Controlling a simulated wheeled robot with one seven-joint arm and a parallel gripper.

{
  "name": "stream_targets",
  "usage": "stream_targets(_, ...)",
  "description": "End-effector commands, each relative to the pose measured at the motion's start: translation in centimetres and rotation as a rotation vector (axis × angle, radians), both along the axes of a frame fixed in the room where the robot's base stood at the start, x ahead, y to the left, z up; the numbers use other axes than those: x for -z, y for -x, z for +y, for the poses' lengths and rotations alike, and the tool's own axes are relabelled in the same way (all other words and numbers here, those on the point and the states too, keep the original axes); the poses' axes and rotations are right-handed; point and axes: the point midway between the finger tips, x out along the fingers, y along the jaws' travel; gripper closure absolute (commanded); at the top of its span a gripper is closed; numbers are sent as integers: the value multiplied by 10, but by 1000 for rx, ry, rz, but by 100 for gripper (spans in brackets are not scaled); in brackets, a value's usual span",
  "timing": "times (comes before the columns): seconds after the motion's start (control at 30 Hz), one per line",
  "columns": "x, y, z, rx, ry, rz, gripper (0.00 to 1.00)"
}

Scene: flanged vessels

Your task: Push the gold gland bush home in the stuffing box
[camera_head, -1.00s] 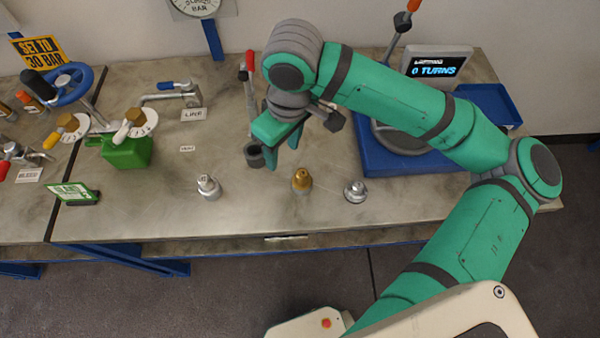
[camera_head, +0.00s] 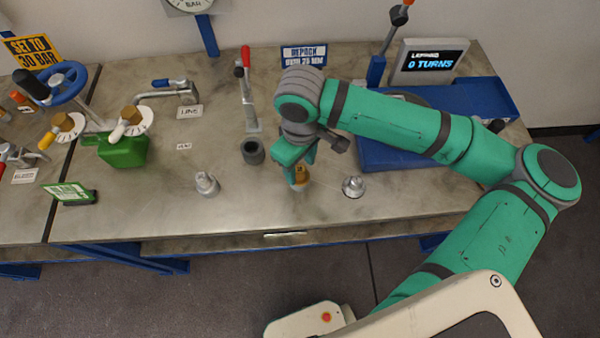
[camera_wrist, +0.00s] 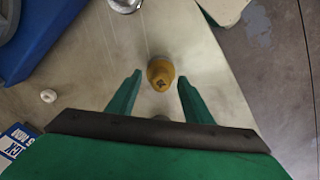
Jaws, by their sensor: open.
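The gold gland bush (camera_head: 299,178) stands upright on the bench near its front edge, between two silver pieces. It also shows in the wrist view (camera_wrist: 161,72), with a dark mark on its top. My gripper (camera_head: 297,165) is over the bush, pointing down, and partly hides it. In the wrist view my open gripper (camera_wrist: 159,80) has one finger on either side of the bush, with a gap at each side. A dark grey open-topped cylinder (camera_head: 252,151), which looks like the stuffing box, stands on the bench to the left of my gripper.
Silver pieces stand left (camera_head: 206,184) and right (camera_head: 353,187) of the bush. A red-handled lever (camera_head: 247,85) rises behind the cylinder. A blue tray (camera_head: 385,158) lies right, partly under my arm. A display (camera_head: 430,62) reads 0 TURNS. The bench front is mostly clear.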

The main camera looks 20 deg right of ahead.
Motion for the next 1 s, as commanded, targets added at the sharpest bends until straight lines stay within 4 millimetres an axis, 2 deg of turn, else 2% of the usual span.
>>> stream_targets(0.17,17,0,2,-5,-1,0,54)
stream_targets(0.4,19,-1,3,-6,0,0,54)
stream_targets(0.43,19,-1,3,-6,0,0,56)
stream_targets(0.57,19,-1,2,-5,0,0,87)
stream_targets(1.0,12,-1,2,-3,0,-1,87)
